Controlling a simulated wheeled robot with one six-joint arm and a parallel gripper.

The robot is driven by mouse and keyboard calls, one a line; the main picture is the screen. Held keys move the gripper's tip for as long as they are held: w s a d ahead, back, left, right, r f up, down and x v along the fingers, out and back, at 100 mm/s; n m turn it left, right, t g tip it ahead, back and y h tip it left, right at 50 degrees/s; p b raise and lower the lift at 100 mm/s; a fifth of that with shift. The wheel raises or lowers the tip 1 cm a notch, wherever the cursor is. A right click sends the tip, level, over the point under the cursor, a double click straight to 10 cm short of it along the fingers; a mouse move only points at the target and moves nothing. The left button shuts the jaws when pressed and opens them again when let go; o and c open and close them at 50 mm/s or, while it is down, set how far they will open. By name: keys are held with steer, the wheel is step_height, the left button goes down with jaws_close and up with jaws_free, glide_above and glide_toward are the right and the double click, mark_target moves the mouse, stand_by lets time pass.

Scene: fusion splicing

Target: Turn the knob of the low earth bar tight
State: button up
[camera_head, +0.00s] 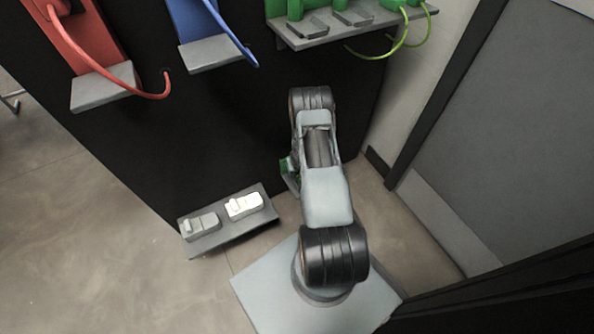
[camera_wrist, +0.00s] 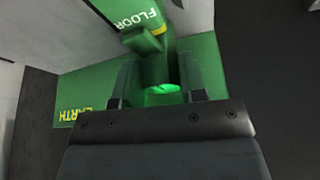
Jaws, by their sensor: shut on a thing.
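In the wrist view the low earth bar is a green plate (camera_wrist: 88,88) with yellow "EARTH" lettering, seen upside down. A green knob (camera_wrist: 158,70) stands out from it, with a bright green patch at its near end. My gripper (camera_wrist: 157,82) has one finger on each side of the knob and is shut on it. How tight the knob is cannot be told. In the head view my arm covers most of this spot, and only a small green part (camera_head: 286,166) shows left of the arm.
A green "FLOOR" label (camera_wrist: 138,14) is close by the knob in the wrist view. In the head view, a low grey shelf (camera_head: 232,233) with two small blocks is left of my arm. Red, blue and green units with cables are above. A grey door panel (camera_head: 500,150) is at the right.

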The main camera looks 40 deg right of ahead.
steer(key=shift+m+h+b, duration=0.3)
steer(key=shift+m+b, duration=0.4)
steer(key=shift+b, duration=0.3)
steer(key=o, duration=0.9)
steer(key=p+v, duration=0.5)
steer(key=v, duration=0.8)
steer(key=shift+a+r+p, duration=0.1)
steer(key=shift+r+p, duration=0.25)
steer(key=shift+r, duration=0.1)
